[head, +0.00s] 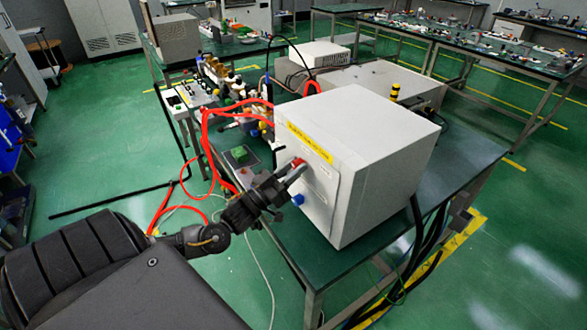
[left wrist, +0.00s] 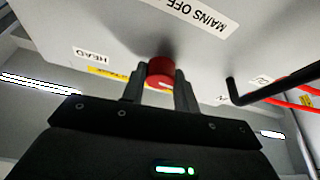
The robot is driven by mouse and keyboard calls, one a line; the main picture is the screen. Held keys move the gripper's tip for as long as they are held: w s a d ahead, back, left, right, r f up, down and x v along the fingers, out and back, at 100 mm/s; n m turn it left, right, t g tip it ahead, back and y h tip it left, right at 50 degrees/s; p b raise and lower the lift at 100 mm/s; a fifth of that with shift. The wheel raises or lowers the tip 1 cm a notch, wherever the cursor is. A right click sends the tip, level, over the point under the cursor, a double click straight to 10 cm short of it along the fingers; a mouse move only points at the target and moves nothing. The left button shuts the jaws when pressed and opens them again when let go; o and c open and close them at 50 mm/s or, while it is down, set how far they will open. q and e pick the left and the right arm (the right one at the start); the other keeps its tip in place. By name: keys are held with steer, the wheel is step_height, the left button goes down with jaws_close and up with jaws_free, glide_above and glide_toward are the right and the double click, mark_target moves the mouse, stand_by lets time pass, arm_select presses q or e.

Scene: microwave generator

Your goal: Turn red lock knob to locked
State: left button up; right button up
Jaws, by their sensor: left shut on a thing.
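The red lock knob (left wrist: 160,72) sits on the front panel of the white generator box (head: 372,150). In the head view the knob (head: 298,162) shows as a small red spot at the tip of my left gripper (head: 293,175). In the left wrist view the two fingers of my left gripper (left wrist: 160,88) stand on either side of the knob and are shut on it. Part of the knob is hidden by the fingers. I cannot read its turned position. My right gripper is not in view.
A blue knob (head: 298,200) is on the same panel below the red one. A black bent handle (left wrist: 234,92) and red cables (left wrist: 290,88) are near the fingers. The box stands on a dark green table (head: 462,150). Red hoses (head: 206,140) hang at its left.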

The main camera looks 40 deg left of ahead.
arm_select(q)
steer(key=m+h, duration=0.1)
steer(key=m, duration=0.2)
steer(key=m+g+h, duration=0.1)
steer(key=m+h, duration=0.1)
steer(key=m, duration=0.1)
steer(key=shift+a, duration=0.1)
steer(key=m+g+h, duration=0.1)
steer(key=m, duration=0.2)
steer(key=m+g+h, duration=0.1)
steer(key=m, duration=0.3)
steer(key=shift+r+h, duration=0.1)
steer(key=shift+h, duration=0.3)
steer(key=m+g, duration=0.1)
steer(key=m, duration=0.1)
steer(key=m+g+h, duration=0.1)
steer(key=m, duration=0.2)
steer(key=shift+w+a, duration=0.1)
steer(key=shift+m+g, duration=0.8)
steer(key=shift+m, duration=1.5)
steer(key=o, duration=1)
